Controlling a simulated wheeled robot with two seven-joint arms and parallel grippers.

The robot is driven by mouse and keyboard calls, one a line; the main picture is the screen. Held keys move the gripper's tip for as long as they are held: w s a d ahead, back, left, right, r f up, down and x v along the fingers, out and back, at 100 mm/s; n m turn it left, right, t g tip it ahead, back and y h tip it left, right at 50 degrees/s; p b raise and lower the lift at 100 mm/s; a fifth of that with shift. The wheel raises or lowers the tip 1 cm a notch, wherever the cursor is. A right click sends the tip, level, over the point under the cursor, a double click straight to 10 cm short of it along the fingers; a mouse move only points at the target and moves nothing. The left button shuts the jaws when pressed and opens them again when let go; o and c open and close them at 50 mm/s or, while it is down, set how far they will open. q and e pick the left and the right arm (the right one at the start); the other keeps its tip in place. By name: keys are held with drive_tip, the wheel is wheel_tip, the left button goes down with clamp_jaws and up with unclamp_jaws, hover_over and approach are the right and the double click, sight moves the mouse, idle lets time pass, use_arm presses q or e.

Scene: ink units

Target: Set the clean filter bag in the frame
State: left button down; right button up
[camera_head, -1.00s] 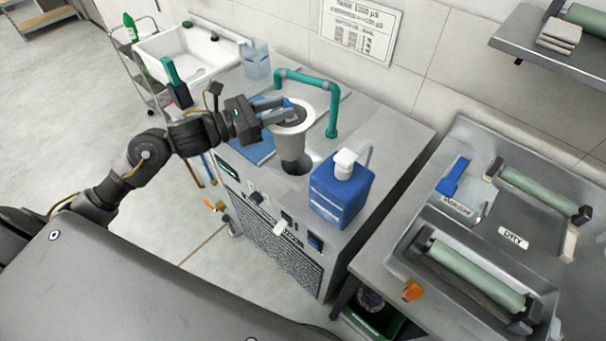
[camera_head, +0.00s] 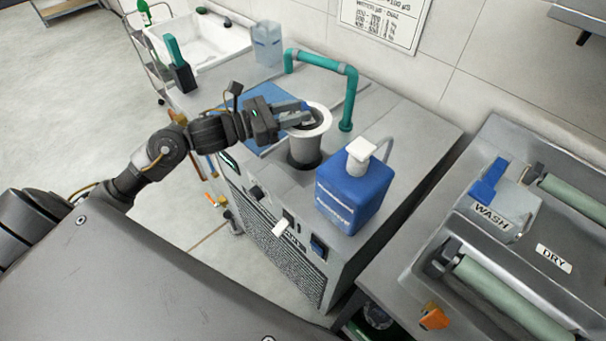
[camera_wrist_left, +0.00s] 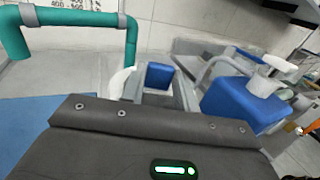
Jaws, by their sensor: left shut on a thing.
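The filter bag (camera_head: 307,150) is a pale grey, cup-like sleeve with a wide white rim. It stands upright at the round dark opening of the frame (camera_head: 291,160) in the machine's top. Its lower end is out of sight at the opening, while its rim is clearly above the top. My left gripper (camera_head: 303,115) reaches in from the left and is shut on the bag's rim. In the left wrist view, part of the white rim (camera_wrist_left: 119,82) shows beside the grey fingers, but the bag's body is hidden. My right gripper is not in view.
A blue pump bottle (camera_head: 352,195) stands close right of the bag. A teal pipe (camera_head: 322,62) arches behind it. A blue mat (camera_head: 245,122) lies behind my gripper. At right is a sink unit with a WASH box (camera_head: 497,212) and green rollers (camera_head: 510,295).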

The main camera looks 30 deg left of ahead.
sight(296, 144)
use_arm(q)
wheel_tip(296, 144, down, 9)
drive_tip(key=shift+f+p, duration=0.2)
drive_tip(key=shift+p, duration=0.55)
drive_tip(key=shift+f+b, duration=0.65)
drive_tip(key=shift+b, duration=0.3)
drive_tip(key=c, duration=1.1)
unclamp_jaws()
drive_tip(key=shift+o, duration=0.2)
drive_tip(key=shift+r, duration=0.1)
